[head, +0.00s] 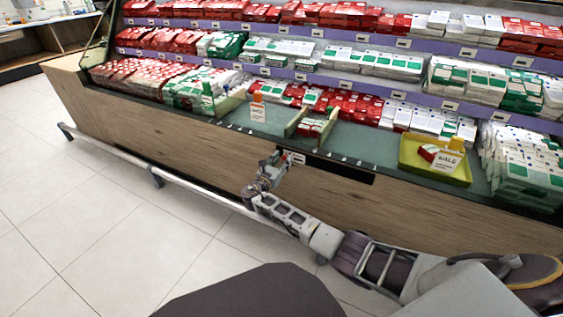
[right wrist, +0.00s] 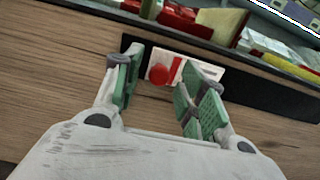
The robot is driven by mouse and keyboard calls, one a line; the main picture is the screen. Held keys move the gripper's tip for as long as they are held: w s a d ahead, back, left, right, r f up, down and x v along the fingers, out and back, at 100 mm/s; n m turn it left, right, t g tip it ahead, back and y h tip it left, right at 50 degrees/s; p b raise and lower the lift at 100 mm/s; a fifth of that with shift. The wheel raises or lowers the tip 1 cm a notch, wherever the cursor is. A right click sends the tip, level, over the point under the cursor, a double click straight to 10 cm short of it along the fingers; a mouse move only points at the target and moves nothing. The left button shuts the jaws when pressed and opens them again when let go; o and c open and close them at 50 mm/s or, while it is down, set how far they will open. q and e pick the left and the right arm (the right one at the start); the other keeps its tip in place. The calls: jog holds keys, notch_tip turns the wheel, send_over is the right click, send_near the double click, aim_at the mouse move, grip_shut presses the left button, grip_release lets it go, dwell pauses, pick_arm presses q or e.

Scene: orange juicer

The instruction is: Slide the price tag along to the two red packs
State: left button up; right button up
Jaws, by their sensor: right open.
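The price tag (right wrist: 163,69) is a white card with a red dot and a red bar. It sits on a black strip (head: 335,169) on the wooden counter front. In the head view the tag (head: 297,158) shows small, partly behind my gripper, near the strip's left end. The two red packs (head: 311,127) stand between pale dividers on the shelf above; red packs (right wrist: 180,17) also show at the top of the right wrist view. My right gripper (head: 280,154) is open, its green-padded fingers (right wrist: 170,75) on either side of the tag. Contact cannot be told. My left gripper is out of view.
An orange-topped sign (head: 257,108) stands on the shelf to the left. A yellow-green tray (head: 435,172) with a sale sign stands to the right. Shelves of red, white and green packs fill the back. A low rail (head: 190,188) runs along the counter. The tiled floor is clear.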

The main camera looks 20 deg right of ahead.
jog(key=shift+s+a, duration=0.1)
jog(key=v, duration=1.1)
jog(key=shift+s+a, duration=0.25)
jog(key=shift+r, duration=0.1)
dwell(0.4)
